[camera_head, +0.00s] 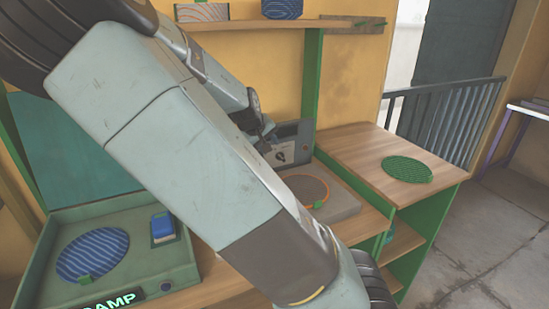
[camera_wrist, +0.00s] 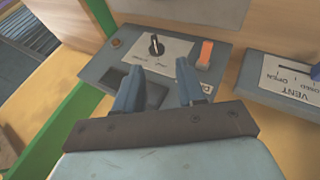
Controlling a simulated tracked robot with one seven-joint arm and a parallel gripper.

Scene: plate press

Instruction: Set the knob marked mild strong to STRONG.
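In the wrist view a black knob (camera_wrist: 156,46) with a pale pointer line stands on a white label plate (camera_wrist: 172,58) on a grey panel. The pointer tilts up the picture, slightly left. The small lettering around it is too blurred to read, so I cannot tell its setting. My gripper (camera_wrist: 158,70) is open and empty, its two blue fingers apart, with the knob showing just beyond and between their tips. No contact is visible. In the head view the same panel's label plate (camera_head: 281,154) shows beside my arm; my fingertips are not clear there.
An orange upright part (camera_wrist: 205,54) sits right of the knob. A VENT slider panel (camera_wrist: 290,80) is further right. In the head view, a press plate with an orange ring (camera_head: 306,190) lies before the panel, a green mat (camera_head: 407,169) right, and an open press (camera_head: 140,250) left.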

